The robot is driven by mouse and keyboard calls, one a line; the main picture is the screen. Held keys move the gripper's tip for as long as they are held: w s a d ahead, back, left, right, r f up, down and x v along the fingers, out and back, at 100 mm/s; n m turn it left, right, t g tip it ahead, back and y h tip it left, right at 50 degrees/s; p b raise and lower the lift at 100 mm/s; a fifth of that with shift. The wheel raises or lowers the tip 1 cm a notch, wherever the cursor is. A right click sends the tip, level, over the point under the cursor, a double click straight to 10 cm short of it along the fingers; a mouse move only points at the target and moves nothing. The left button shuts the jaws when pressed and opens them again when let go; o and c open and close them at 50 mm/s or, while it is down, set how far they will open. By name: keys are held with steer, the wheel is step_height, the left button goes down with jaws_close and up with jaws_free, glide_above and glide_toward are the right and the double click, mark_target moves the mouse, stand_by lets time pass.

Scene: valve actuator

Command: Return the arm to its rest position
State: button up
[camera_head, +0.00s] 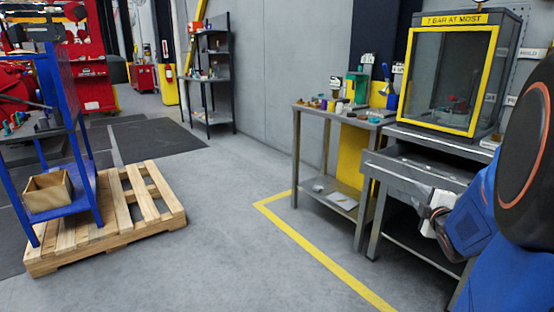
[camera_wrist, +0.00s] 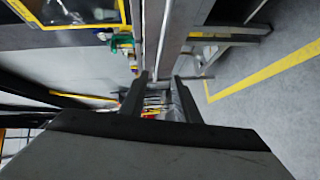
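My blue arm (camera_head: 478,215) comes in from the right edge in the head view, bent, with a large dark round joint cover in front. My gripper (camera_head: 432,212) is beside the front of the grey drawer (camera_head: 408,180) under the yellow-framed cabinet; I cannot tell if it touches. In the wrist view my gripper's two dark fingers (camera_wrist: 161,78) stand apart, with nothing visible held between them.
The cabinet (camera_head: 448,75) has a closed-looking glass front. A side bench (camera_head: 330,112) with bottles and small parts stands left of it. A yellow floor line (camera_head: 325,255) borders the area. A wooden pallet (camera_head: 120,235) lies at left; open floor is between.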

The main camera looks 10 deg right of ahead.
steer(key=s+a+f+m+g+y, duration=0.1)
steer(key=s+a+m+g, duration=0.25)
steer(key=a, duration=0.45)
steer(key=s+a+f+m+g+y, duration=0.1)
steer(key=s+a+m+g, duration=0.1)
steer(key=a+m, duration=0.35)
steer(key=s+a+f+m+g+y, duration=0.1)
steer(key=s+a+f+g+y, duration=0.1)
steer(key=s+a, duration=0.6)
steer(key=s+a+f+m+g+y, duration=0.1)
steer(key=s+a+m+g+y, duration=0.1)
steer(key=s+a, duration=0.6)
steer(key=a+g, duration=0.1)
steer(key=a, duration=0.1)
steer(key=shift+s+a+f, duration=0.25)
steer(key=shift+a+f, duration=0.1)
